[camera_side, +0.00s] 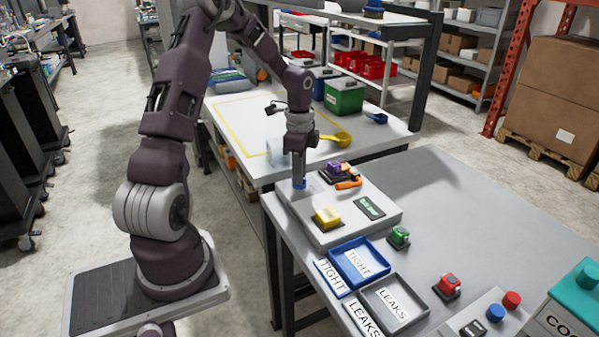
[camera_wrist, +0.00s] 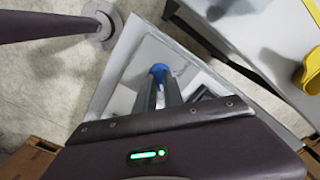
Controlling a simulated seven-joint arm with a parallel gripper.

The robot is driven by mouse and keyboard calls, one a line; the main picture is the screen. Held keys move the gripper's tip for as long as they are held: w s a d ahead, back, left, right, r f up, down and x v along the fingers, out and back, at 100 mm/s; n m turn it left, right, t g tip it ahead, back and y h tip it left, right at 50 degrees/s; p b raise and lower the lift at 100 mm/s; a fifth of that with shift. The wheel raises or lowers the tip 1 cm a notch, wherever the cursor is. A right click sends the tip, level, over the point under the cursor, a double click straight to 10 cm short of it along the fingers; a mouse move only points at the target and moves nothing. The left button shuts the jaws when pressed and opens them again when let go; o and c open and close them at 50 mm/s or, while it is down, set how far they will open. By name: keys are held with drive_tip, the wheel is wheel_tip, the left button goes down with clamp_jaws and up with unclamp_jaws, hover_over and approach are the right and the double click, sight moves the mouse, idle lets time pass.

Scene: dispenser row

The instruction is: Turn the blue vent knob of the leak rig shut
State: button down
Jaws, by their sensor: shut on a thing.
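The leak rig (camera_side: 327,232) is a pale grey box at the left end of the near table. Its blue vent knob (camera_side: 299,184) is at its far left part, mostly hidden under my gripper (camera_side: 299,178). In the wrist view the blue knob (camera_wrist: 159,70) shows at the tips of my gripper (camera_wrist: 160,82). The fingers point down and are shut on the knob. How far the knob is turned cannot be told. The rig also bears a yellow block (camera_side: 327,217), an orange-handled clamp with a purple part (camera_side: 347,181) and a dark display with green (camera_side: 369,207).
A blue TIGHT tray (camera_side: 376,279) and a grey LEAKS tray (camera_side: 372,292) lie in front of the rig. A green button block (camera_side: 399,237) and a red one (camera_side: 448,285) stand to their right. A yellow scoop (camera_side: 337,138) lies on the table behind. The near table's back right is clear.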

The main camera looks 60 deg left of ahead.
drive_tip(key=shift+m, duration=0.3)
drive_tip(key=c, duration=1.4)
unclamp_jaws()
drive_tip(key=shift+c, duration=0.2)
wheel_tip(320, 180, up, 7)
drive_tip(key=shift+r, duration=0.1)
